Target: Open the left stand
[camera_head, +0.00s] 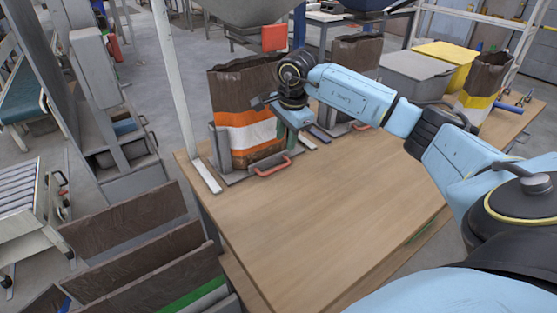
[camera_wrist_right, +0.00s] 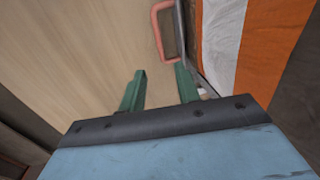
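The left stand (camera_head: 236,178) is a grey frame at the far left of the wooden table, with an orange-red handle (camera_head: 273,167) at its front. A brown paper bag (camera_head: 247,137) with orange and white bands stands upright in it. My right gripper (camera_head: 286,138) is in front of the bag's right side, near the handle, and partly hidden by its own wrist. In the right wrist view, its green fingers (camera_wrist_right: 160,84) are apart and empty. The handle (camera_wrist_right: 160,38) lies just beyond them, and the banded bag (camera_wrist_right: 245,38) is at the right. My left gripper is out of view.
A second brown bag (camera_head: 355,65) stands behind my right arm, with another red handle near its base. A grey bin (camera_head: 413,80), a yellow bin (camera_head: 448,62) and a yellow-banded bag (camera_head: 482,84) stand farther right. The table's front middle (camera_head: 320,220) is clear.

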